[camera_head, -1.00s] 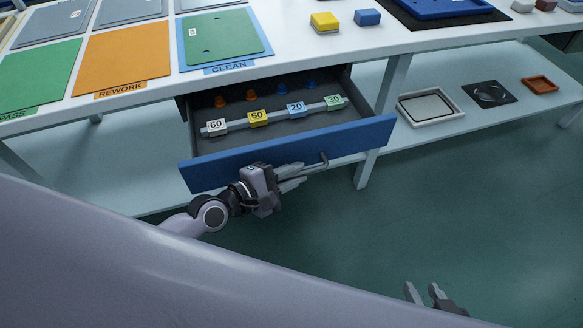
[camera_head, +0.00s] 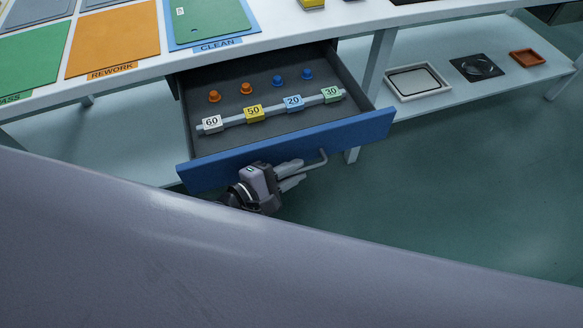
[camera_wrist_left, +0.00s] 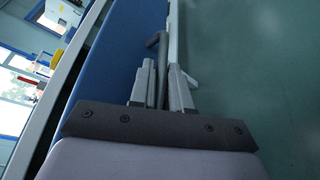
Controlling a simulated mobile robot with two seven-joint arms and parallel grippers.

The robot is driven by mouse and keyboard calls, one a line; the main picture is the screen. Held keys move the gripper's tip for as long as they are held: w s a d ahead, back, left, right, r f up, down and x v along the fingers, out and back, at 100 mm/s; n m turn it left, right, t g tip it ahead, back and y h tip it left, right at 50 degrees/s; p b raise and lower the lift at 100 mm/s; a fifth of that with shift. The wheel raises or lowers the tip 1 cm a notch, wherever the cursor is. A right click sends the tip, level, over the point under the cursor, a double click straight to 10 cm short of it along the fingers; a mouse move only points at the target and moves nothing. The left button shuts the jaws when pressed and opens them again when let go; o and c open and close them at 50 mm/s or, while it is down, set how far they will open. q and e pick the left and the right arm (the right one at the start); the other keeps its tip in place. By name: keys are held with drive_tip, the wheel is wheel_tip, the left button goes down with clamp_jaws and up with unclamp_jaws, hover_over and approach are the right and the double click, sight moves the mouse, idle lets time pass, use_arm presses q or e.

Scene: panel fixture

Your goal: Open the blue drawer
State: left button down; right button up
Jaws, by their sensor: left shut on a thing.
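The blue drawer (camera_head: 290,150) stands pulled out well from under the white table in the head view. Its grey inside shows orange and blue pegs and a rail with blocks marked 60, 50, 20 and 30. My left gripper (camera_head: 291,176) is at the drawer's front, shut on its grey bar handle (camera_head: 318,161). In the left wrist view the handle (camera_wrist_left: 161,45) runs between the two fingers (camera_wrist_left: 163,88), beside the blue front panel (camera_wrist_left: 118,50). Part of the handle is hidden by the fingers. My right gripper is not in view.
The table top (camera_head: 270,35) above carries coloured mats, among them the orange REWORK mat (camera_head: 115,42) and the CLEAN mat (camera_head: 210,25). A lower shelf (camera_head: 450,85) at right holds a white tray (camera_head: 417,82), a black plate (camera_head: 477,67) and an orange tray (camera_head: 526,57). The green floor in front is clear.

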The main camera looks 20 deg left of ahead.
use_arm(q)
drive_tip(key=c, duration=1.4)
unclamp_jaws()
drive_tip(key=shift+c, duration=0.2)
drive_tip(key=v, duration=0.7)
drive_tip(key=shift+s+a, duration=0.1)
